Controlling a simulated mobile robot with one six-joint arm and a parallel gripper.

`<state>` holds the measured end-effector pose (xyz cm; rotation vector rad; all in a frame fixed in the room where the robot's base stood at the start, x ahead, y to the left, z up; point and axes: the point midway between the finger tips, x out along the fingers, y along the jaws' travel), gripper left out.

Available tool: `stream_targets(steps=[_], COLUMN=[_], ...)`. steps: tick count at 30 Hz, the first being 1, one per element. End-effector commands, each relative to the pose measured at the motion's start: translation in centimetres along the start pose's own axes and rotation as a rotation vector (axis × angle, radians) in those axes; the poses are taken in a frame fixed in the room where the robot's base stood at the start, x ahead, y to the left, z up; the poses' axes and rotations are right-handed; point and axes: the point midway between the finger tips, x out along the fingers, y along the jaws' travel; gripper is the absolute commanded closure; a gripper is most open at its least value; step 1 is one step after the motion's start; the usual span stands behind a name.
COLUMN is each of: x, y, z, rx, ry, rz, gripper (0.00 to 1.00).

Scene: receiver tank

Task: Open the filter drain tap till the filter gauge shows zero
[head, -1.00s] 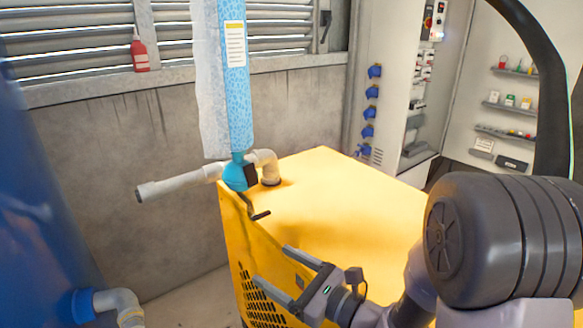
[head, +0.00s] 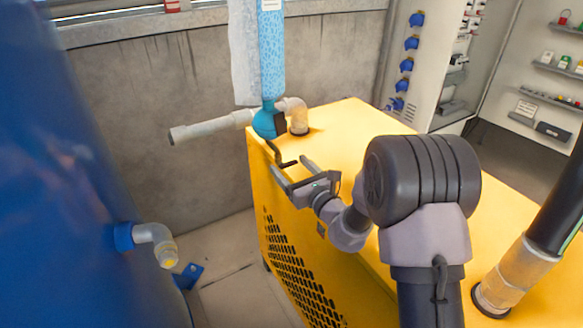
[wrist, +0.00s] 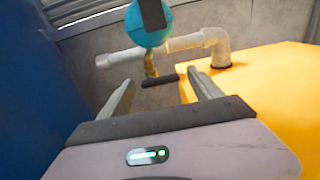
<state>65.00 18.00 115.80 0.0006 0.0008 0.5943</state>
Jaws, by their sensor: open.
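The filter is a tall blue column (head: 271,50) above the yellow cabinet, with a teal round bottom (head: 266,122). A thin drain tap with a dark crossbar handle (head: 288,164) hangs under it; in the wrist view the dark handle (wrist: 160,80) lies between and just beyond my fingertips. My gripper (head: 292,166) is open, with its fingers pointing at the tap and nothing held. A dark block, perhaps the gauge (wrist: 152,14), is on the teal bottom in the wrist view; no reading is legible.
The yellow cabinet (head: 350,125) stands under and right of my arm. A pale pipe (head: 212,127) sticks out left from the filter, and an elbow pipe (head: 298,112) enters the cabinet top. The blue tank (head: 60,180) with a pipe outlet (head: 155,240) is at left.

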Motion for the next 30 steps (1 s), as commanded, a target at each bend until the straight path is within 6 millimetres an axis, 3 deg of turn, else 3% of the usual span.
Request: stream_targets(steps=[8, 17, 30], x=[0.15, 0.12, 0.10], y=[-0.01, -0.01, -0.01], z=[0.02, 0.03, 0.04], rx=[0.000, 0.000, 0.118], ry=[0.000, 0.000, 0.001], rz=[0.000, 0.000, 0.000], gripper=[0.27, 0.86, 0.88])
